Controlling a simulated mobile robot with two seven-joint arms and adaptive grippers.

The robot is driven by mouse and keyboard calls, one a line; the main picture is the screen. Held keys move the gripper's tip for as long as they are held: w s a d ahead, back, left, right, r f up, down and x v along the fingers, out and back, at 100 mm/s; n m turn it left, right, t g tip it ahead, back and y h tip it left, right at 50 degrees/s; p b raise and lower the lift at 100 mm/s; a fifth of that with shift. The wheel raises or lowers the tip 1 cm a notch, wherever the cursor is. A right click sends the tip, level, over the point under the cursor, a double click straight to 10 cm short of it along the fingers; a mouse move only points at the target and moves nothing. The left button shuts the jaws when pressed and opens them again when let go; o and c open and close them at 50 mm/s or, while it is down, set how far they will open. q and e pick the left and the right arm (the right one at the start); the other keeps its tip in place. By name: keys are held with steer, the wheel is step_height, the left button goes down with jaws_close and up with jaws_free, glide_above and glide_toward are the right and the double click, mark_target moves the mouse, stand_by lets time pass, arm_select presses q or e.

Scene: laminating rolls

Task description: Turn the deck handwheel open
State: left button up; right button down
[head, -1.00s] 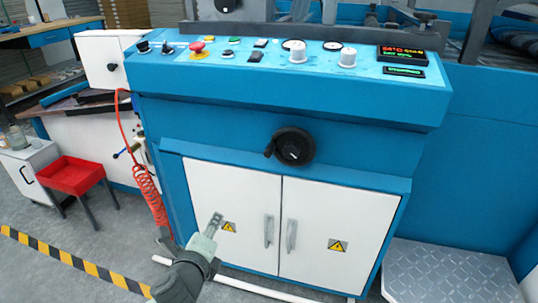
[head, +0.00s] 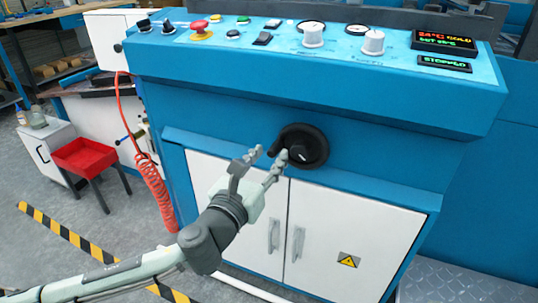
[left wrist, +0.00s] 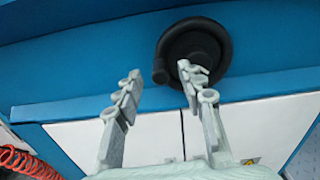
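The black handwheel (head: 312,147) sits on the blue front of the machine, above the white cabinet doors. Its small crank knob (head: 274,148) sticks out on the left side. My left gripper (head: 268,160) is open, with its fingertips just in front of the wheel's left side, near the knob. In the left wrist view the wheel (left wrist: 212,45) is beyond the fingertips, and the right finger overlaps its lower left edge. The knob (left wrist: 161,76) shows between the two fingers. I cannot tell whether a finger touches the wheel. My right gripper is not in view.
The control panel (head: 280,38) with knobs, a red emergency button (head: 201,28) and displays lies above the wheel. A coiled red hose (head: 154,190) hangs at the left. A red tray (head: 84,156) stands farther left. The white cabinet doors (head: 340,230) are below.

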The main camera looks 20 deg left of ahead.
arm_select(q)
steer(key=shift+w, duration=0.4)
jaws_close()
steer(key=shift+f, duration=0.2)
